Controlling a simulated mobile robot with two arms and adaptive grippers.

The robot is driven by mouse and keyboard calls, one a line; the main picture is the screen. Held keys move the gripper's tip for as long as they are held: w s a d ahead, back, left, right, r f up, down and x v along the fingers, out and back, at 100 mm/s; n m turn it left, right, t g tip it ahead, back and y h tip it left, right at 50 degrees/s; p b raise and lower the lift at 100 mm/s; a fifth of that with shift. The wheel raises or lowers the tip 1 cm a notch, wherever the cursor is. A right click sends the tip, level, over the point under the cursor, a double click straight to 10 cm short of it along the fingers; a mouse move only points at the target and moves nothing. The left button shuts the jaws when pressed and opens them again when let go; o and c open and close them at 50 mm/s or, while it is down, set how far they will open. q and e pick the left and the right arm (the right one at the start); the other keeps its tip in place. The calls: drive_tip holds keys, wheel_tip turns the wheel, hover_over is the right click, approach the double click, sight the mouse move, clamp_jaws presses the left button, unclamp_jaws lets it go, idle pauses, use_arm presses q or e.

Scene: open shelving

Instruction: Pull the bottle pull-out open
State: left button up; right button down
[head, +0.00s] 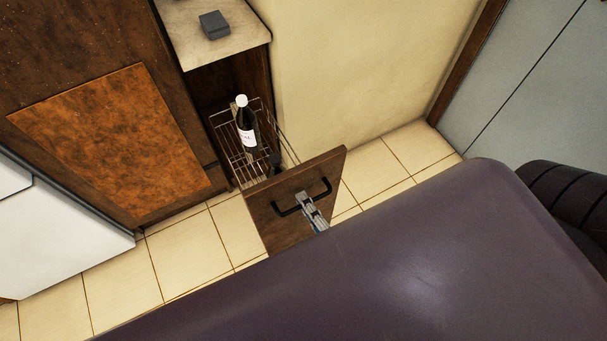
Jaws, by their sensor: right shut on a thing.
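The bottle pull-out stands drawn out of the narrow cabinet, with its brown wooden front (270,217) well away from the cabinet opening. Behind the front is a wire basket (228,150). A dark bottle (246,125) with a white cap and pale label stands in the basket. A second dark item (275,160) sits close behind the front, partly hidden. My right gripper (304,198) is shut on the black handle (322,190) of the front. My left gripper is not in view.
A grey box (214,25) lies on the pale countertop (185,40) above the opening. A brown cabinet (60,60) and a white appliance (60,240) stand on the left. Tiled floor (180,255) is bare around the front. Grey doors (540,90) are at the right.

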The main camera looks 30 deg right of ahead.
idle(0.3)
drive_tip(key=c, duration=2.1)
unclamp_jaws()
drive_tip(key=v, duration=1.2)
drive_tip(key=shift+f, duration=0.1)
